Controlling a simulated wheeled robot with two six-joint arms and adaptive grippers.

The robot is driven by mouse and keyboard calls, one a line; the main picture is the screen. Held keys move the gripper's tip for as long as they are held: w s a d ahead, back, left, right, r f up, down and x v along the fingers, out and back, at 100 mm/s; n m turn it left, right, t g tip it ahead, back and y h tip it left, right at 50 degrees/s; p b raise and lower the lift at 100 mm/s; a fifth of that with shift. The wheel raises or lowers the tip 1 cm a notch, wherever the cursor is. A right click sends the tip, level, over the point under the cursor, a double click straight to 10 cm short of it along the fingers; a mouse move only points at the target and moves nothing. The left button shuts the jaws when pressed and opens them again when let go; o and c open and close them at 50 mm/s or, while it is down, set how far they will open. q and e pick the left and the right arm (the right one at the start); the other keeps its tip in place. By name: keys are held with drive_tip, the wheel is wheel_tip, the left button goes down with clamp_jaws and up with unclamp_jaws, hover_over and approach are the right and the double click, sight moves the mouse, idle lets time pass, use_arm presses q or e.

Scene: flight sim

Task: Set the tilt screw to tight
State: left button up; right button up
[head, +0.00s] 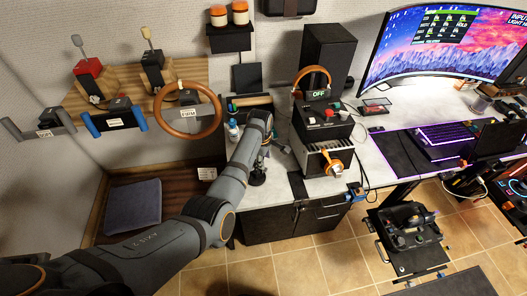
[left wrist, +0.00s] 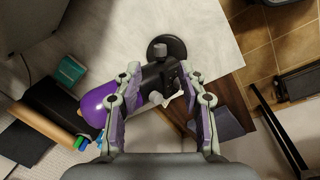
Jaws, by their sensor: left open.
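A desk device with a black body (left wrist: 153,78), a purple rounded end (left wrist: 97,101) and a black round base (left wrist: 166,47) shows in the left wrist view. It looks like a microphone on a stand. Small grey knobs sit on it, one (left wrist: 155,98) between my fingers and one (left wrist: 160,50) farther out; I cannot tell which is the tilt screw, or its setting. My left gripper (left wrist: 160,76) is open, its fingers on either side of the body; contact is unclear. In the head view the arm hides most of the device, but the round base (head: 258,179) shows on the desk. My right gripper is not in view.
Close by on the desk (head: 274,190) stand a control box marked OFF (head: 322,114) and a unit with an orange handle (head: 330,163). A wooden steering wheel (head: 188,133) hangs on the left wall. A teal container (left wrist: 70,70) lies left in the wrist view.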

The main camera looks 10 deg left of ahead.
use_arm(q)
drive_tip(key=r, duration=0.6)
drive_tip(key=shift+s+a, duration=0.1)
drive_tip(key=shift+s, duration=0.3)
drive_tip(key=shift+f, duration=0.1)
